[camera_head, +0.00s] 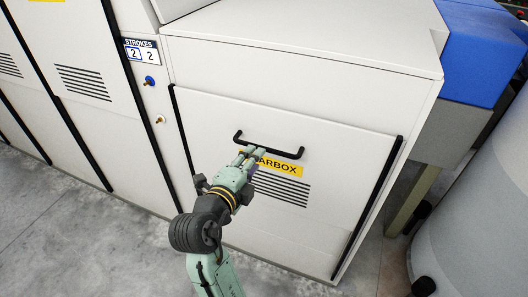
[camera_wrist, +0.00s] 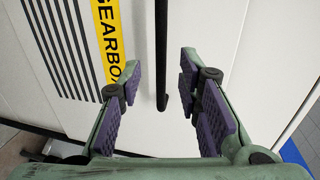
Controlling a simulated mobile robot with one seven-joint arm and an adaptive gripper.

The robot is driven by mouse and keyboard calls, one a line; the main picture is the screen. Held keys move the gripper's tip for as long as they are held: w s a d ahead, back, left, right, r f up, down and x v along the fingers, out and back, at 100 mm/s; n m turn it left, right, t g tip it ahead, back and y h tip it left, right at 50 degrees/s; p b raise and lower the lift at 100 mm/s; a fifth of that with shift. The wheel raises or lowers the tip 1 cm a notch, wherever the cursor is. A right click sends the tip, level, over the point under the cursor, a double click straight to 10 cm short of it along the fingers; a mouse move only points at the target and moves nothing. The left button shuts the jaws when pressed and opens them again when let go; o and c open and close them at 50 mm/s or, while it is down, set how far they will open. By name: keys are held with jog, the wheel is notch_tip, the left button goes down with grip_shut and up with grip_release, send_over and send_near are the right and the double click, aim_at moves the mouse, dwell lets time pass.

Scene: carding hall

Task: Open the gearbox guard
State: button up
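The gearbox guard (camera_head: 335,190) is a white panel with black strips down both sides, a yellow GEARBOX label (camera_head: 284,167) and dark vent slots. It looks closed and flush with the machine. Its black bar handle (camera_head: 282,152) is near the top; the handle also shows in the wrist view (camera_wrist: 161,50). My gripper (camera_head: 255,153) is in front of the guard, fingertips near the handle and partly covering the label. In the wrist view my gripper (camera_wrist: 160,75) is open, with the handle appearing between the finger pads. I cannot tell whether the fingers touch it.
A STROKES counter (camera_head: 141,50) reading 2 2 is left of the guard, above a blue switch (camera_head: 149,80) and another small knob (camera_head: 160,119). A large pale cylinder (camera_head: 480,210) stands at right. Grey floor (camera_head: 90,230) is clear at lower left.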

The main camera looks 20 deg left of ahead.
jog(key=p+x, duration=0.1)
jog(key=x, duration=0.6)
jog(key=shift+p, duration=0.4)
jog(key=shift+c, duration=0.4)
grip_shut()
